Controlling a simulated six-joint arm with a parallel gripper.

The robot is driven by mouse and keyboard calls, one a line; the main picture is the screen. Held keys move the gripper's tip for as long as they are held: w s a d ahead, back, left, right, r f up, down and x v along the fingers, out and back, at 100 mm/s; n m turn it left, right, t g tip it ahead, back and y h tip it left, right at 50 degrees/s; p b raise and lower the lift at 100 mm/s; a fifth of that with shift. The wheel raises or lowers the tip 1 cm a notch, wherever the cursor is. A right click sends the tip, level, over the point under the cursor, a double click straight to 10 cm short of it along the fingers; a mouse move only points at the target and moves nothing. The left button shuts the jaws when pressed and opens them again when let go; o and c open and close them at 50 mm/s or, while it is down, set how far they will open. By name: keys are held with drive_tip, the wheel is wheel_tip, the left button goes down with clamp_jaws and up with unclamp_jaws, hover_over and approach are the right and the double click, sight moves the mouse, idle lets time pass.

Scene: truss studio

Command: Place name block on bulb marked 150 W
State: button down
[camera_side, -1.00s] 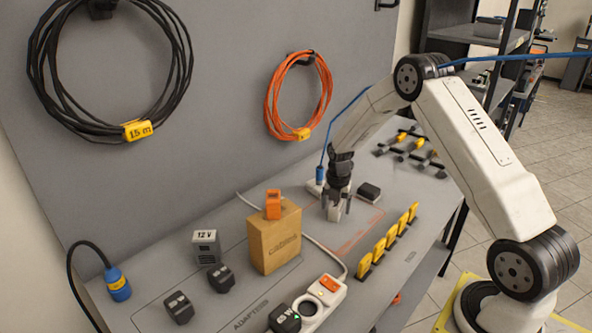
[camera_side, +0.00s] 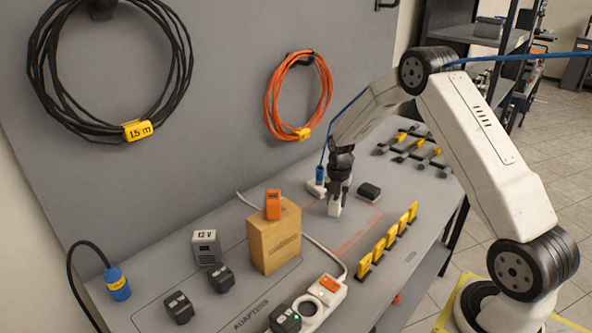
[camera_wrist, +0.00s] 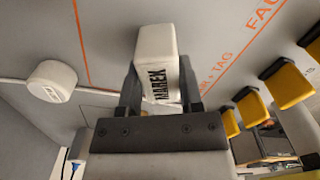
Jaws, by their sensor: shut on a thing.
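A white name block lettered MAREK (camera_wrist: 160,65) is between the two fingers of my gripper (camera_wrist: 155,95) in the wrist view. My gripper is shut on it. In the side view my gripper (camera_side: 337,196) points down over the back of the bench, with the pale block (camera_side: 334,209) at its fingertips. Whether the block clears the bench surface is hard to tell. A white rounded piece with small dark lettering (camera_wrist: 52,80) lies left of the block in the wrist view; its lettering is too small to read. I cannot make out a bulb marked 150 W.
A row of yellow tags (camera_side: 389,243) stands right of an orange outline on the bench. A brown box (camera_side: 270,245) with an orange piece (camera_side: 273,204) on top stands left of my gripper. A black block (camera_side: 369,191) lies to its right. A white power strip (camera_side: 326,296) is in front.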

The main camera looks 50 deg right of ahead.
drive_tip(key=s+a+r, duration=0.2)
drive_tip(key=s+r, duration=0.3)
drive_tip(key=s, duration=0.1)
drive_tip(key=s+a+r, duration=0.2)
drive_tip(key=s+r, duration=0.4)
drive_tip(key=s, duration=0.1)
drive_tip(key=shift+s+a, duration=0.15)
drive_tip(key=shift+a, duration=0.2)
idle(0.5)
drive_tip(key=w+a+r+m, duration=0.2)
drive_tip(key=w+a, duration=0.1)
drive_tip(key=w, duration=0.3)
drive_tip(key=w+a+r+m, duration=0.2)
drive_tip(key=w+a, duration=0.1)
drive_tip(key=w, duration=0.4)
drive_tip(key=shift+a+r, duration=0.2)
drive_tip(key=shift+a, duration=0.15)
